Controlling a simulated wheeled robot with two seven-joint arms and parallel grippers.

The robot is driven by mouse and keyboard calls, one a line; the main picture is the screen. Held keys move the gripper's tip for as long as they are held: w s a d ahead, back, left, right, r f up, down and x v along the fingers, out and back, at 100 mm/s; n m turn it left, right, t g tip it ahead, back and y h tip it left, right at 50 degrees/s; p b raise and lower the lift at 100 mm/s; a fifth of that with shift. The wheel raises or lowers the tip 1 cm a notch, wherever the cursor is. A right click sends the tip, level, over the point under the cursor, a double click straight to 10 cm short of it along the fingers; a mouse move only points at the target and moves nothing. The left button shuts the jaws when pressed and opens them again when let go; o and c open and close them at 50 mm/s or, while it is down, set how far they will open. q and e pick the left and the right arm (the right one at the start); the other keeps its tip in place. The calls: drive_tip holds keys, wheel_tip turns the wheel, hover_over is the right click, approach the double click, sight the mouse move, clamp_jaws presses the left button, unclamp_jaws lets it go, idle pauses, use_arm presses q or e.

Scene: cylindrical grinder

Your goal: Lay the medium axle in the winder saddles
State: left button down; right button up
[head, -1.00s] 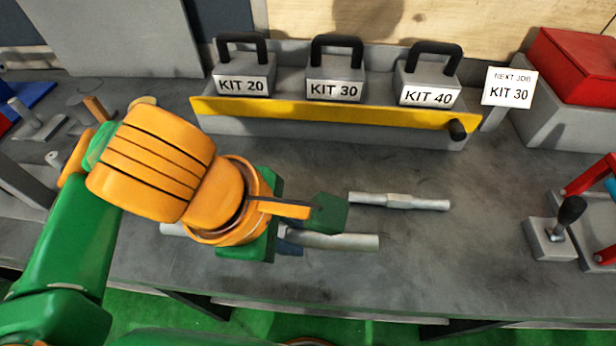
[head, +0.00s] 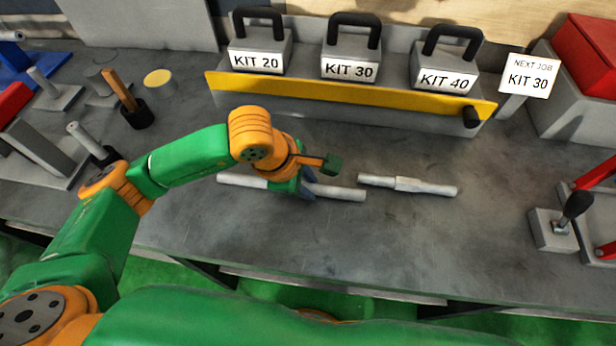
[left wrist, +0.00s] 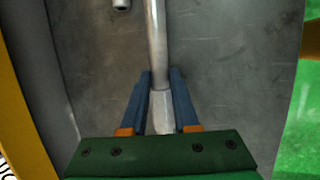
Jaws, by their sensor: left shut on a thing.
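My left gripper (head: 308,184) is shut on a long grey-white axle (head: 342,193), gripped near its middle, low over the grey bench. I cannot tell whether it touches the bench. In the left wrist view the axle (left wrist: 158,50) runs lengthwise between the blue fingers (left wrist: 160,95). A shorter-looking stepped axle (head: 408,185) lies on the bench just right of it. Neither axle carries a readable size mark. I cannot surely pick out the winder saddles. My right gripper is not in view.
Kit weights marked 20 (head: 258,60), 30 (head: 350,68) and 40 (head: 447,78) stand behind a yellow rail (head: 340,97). A lever box (head: 552,230) and red bars stand at right. Posts and stands (head: 55,95) crowd the left. The bench front is clear.

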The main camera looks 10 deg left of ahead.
use_arm(q)
drive_tip(key=c, duration=0.7)
unclamp_jaws()
drive_tip(key=shift+o, duration=0.2)
